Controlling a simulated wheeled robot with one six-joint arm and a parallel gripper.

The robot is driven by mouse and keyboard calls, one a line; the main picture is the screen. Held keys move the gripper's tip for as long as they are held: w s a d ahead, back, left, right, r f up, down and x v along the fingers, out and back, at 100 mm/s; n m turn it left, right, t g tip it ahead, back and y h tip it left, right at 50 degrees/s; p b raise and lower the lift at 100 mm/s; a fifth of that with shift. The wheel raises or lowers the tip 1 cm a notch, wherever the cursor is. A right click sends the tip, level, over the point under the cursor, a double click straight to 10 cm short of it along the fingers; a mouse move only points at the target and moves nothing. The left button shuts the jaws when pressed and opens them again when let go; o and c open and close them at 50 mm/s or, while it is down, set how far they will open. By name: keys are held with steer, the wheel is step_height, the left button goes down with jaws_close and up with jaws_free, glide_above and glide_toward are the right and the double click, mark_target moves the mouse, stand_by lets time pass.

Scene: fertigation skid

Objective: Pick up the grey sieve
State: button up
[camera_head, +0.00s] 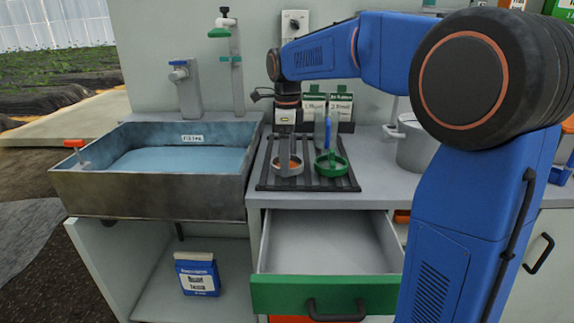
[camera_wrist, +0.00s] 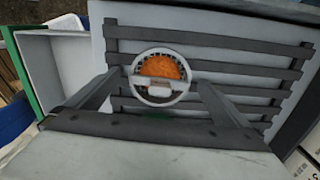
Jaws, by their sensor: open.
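The grey sieve (camera_head: 277,168) sits at the left of the dark slatted rack (camera_head: 305,184), with an orange round inside its rim. In the wrist view the grey sieve (camera_wrist: 137,64) shows as a pale ring around orange, with a pale grip part across its near side. My gripper (camera_head: 288,150) points down right over it. In the wrist view the open jaws of my gripper (camera_wrist: 157,85) stand to either side of the sieve. I cannot tell if they touch it. A green sieve (camera_head: 341,168) sits beside it on the right.
A sink basin (camera_head: 150,195) with water is on the left. An open, empty-looking drawer (camera_head: 320,240) with a green front (camera_head: 275,296) sticks out below the rack. Two green-labelled cards (camera_head: 341,106) stand behind the rack. A grey pot (camera_head: 415,150) is on the right.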

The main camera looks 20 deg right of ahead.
steer(key=c, duration=1.2)
steer(key=shift+o, duration=0.2)
steer(key=shift+r, duration=0.1)
